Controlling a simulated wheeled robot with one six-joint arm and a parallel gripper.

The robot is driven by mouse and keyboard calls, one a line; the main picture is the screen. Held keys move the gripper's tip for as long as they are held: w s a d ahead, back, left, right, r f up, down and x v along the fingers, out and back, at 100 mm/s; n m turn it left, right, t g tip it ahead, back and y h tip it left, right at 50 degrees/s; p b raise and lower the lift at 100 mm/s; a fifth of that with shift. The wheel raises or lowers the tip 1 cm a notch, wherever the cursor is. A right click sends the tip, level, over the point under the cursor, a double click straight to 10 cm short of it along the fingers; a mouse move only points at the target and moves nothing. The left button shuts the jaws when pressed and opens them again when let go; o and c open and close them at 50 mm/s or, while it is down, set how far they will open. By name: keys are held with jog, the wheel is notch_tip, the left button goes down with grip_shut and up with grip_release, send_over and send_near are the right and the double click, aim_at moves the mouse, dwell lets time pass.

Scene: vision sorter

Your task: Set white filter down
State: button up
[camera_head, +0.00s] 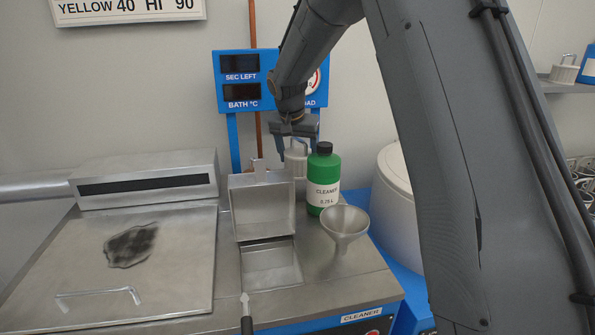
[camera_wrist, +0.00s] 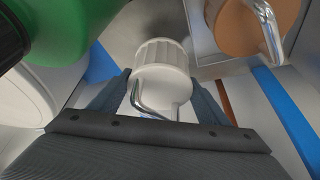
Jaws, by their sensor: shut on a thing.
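The white filter (camera_head: 297,163) is a ribbed white cylinder with a wire handle. In the head view it hangs below my gripper (camera_head: 290,142), behind the metal box and partly hidden by it and the green bottle. In the wrist view the filter (camera_wrist: 162,62) sits between the two fingers of my gripper (camera_wrist: 158,98), which is shut on it, with its bent metal handle toward the palm. I cannot tell whether its base touches a surface.
A green cleaner bottle (camera_head: 323,187) stands close on the right, also large in the wrist view (camera_wrist: 75,28). An open metal box (camera_head: 264,218) is in front and a funnel (camera_head: 344,226) at front right. A blue display panel (camera_head: 240,75) rises behind.

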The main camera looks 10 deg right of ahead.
aim_at(299, 168)
jog(key=shift+f+p, duration=0.45)
jog(key=shift+f, duration=1.7)
jog(key=shift+f, duration=0.15)
jog(key=o, duration=0.9)
jog(key=shift+r, duration=0.2)
